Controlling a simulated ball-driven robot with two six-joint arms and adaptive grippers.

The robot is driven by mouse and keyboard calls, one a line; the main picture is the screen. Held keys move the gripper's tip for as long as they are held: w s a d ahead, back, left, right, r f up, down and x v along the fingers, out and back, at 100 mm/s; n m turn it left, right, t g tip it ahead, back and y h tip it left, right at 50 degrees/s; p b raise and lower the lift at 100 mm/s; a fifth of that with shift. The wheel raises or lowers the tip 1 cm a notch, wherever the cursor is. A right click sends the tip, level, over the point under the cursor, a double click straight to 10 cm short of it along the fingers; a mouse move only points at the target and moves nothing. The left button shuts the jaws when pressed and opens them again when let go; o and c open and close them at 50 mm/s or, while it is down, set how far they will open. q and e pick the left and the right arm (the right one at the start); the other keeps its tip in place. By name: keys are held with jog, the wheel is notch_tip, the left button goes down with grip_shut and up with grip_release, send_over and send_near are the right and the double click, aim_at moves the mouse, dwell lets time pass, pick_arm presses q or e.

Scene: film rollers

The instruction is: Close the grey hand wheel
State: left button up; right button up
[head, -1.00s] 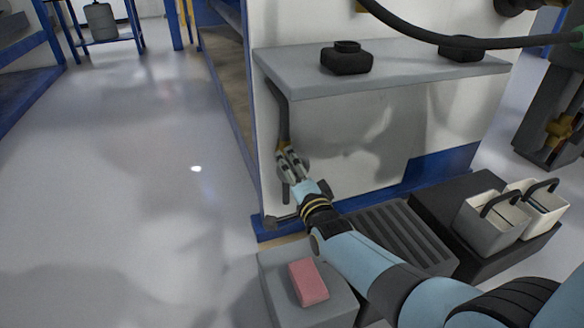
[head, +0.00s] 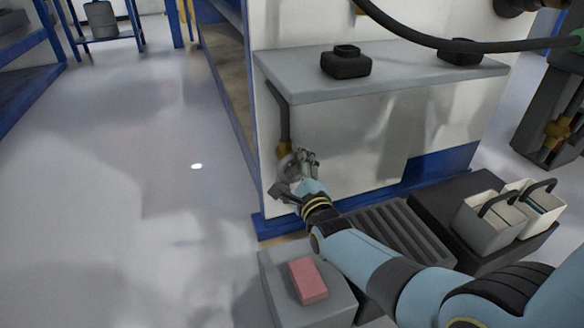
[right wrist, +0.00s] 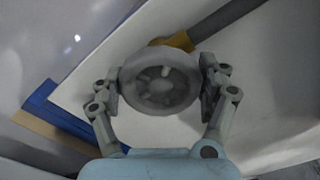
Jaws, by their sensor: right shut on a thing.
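The grey hand wheel (right wrist: 160,82) is a round spoked wheel between my right gripper's fingers in the right wrist view. It sits in front of a brass valve body (right wrist: 178,42) on a dark pipe. In the head view the wheel (head: 289,168) shows partly behind the fingers, below the brass fitting (head: 284,149) on the pipe (head: 284,115). My right gripper (head: 292,174) has a finger on each side of the rim and is shut on the wheel. It also shows in the right wrist view (right wrist: 160,88). My left gripper is not in view.
A grey shelf (head: 400,80) with black knobbed blocks juts out above my right arm. A pink block (head: 308,280) lies on a grey box. A slatted grate (head: 395,232) and white caddies (head: 490,225) are at the right. The floor at the left is clear.

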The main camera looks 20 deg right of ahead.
jog(key=m, duration=0.2)
jog(key=shift+m, duration=0.4)
jog(key=shift+d+m, duration=0.1)
jog(key=shift+m, duration=1.1)
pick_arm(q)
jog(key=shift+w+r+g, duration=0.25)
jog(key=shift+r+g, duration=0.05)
pick_arm(e)
jog(key=shift+m, duration=1)
jog(key=o, duration=1.2)
jog(key=shift+c, duration=0.2)
jog(key=s, duration=1.2)
jog(key=shift+d, duration=0.25)
